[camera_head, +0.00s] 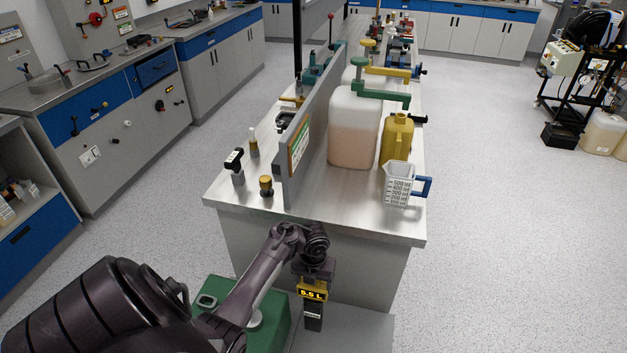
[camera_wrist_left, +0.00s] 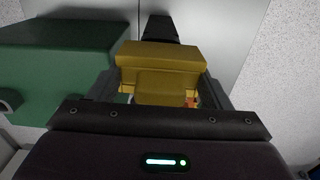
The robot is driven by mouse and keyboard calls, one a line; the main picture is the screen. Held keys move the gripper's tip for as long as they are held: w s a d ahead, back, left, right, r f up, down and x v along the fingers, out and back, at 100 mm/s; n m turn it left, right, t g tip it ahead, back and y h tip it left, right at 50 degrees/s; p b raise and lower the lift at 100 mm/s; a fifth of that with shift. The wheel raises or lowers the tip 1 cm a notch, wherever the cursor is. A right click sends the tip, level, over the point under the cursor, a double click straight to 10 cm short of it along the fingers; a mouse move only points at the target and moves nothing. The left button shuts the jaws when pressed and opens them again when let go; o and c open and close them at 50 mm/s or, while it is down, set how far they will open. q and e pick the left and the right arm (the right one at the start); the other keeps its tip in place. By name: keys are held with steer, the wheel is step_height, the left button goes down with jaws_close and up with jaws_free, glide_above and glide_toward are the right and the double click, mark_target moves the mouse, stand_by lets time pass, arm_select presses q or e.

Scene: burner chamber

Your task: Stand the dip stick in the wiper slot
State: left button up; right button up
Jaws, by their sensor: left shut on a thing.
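My left gripper (camera_head: 315,270) is shut on a yellow block with a lit "5.5 L" readout (camera_head: 313,291), which I take to be the head of the dip stick. In the left wrist view the yellow head (camera_wrist_left: 158,60) sits between the two fingers of the gripper (camera_wrist_left: 160,88). A dark, labelled block (camera_head: 313,316) shows directly below the head, and a dark part (camera_wrist_left: 160,28) shows beyond it in the wrist view. I cannot tell whether this dark part belongs to the stick or is the wiper slot. My right gripper is not in view.
A green box (camera_head: 215,310) stands left of the held head; it also shows in the wrist view (camera_wrist_left: 60,65). The steel bench (camera_head: 345,220) stands just beyond, carrying a pale jug (camera_head: 355,130), a yellow can (camera_head: 397,140), a white measuring cup (camera_head: 398,184) and an upright panel (camera_head: 312,120).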

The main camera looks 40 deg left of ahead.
arm_select(q)
steer(key=shift+f+b, duration=0.7)
steer(key=shift+f, duration=0.35)
steer(key=o, duration=1.6)
steer(key=shift+c, duration=0.2)
step_height(320, 180, up, 8)
steer(key=p, duration=0.3)
